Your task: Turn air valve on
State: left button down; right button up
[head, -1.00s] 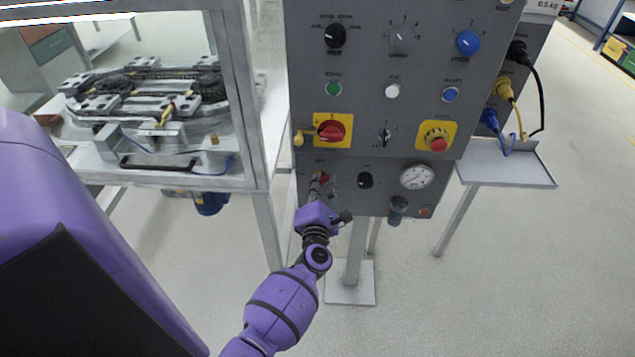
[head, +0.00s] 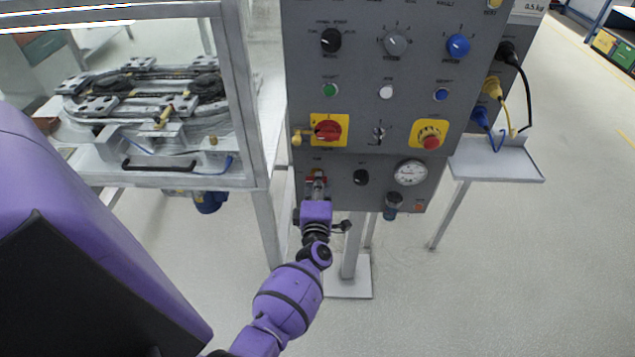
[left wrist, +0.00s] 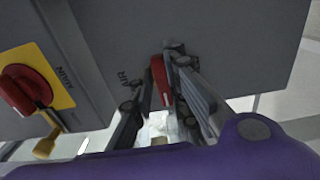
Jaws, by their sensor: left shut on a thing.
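The air valve's red handle (left wrist: 160,82) is on the lower grey panel, beside the "AIR" label, in the left wrist view. In the head view only a small red part of it (head: 312,179) shows around the fingertips. My left gripper (head: 318,181) is at the valve, with its fingers on either side of the handle and shut on it. In the left wrist view the gripper's fingers (left wrist: 165,95) hide part of the valve body. The exact angle of the handle is hard to tell. My right gripper is not in view.
Above the valve are a red main switch (head: 327,129) on a yellow plate and a red emergency stop button (head: 431,141). A black knob (head: 361,177) and a pressure gauge (head: 410,173) are to the right. A framed cabinet (head: 250,120) with the ring track stands close at left.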

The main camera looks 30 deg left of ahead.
pick_arm(q)
jog(key=shift+s+d+f, duration=0.15)
jog(key=shift+d+f, duration=0.1)
jog(key=shift+f, duration=0.25)
jog(key=c, duration=1.9)
grip_release()
jog(key=shift+o, duration=0.5)
jog(key=shift+r, duration=0.15)
jog(key=shift+a+r, duration=0.1)
jog(key=v, duration=1.2)
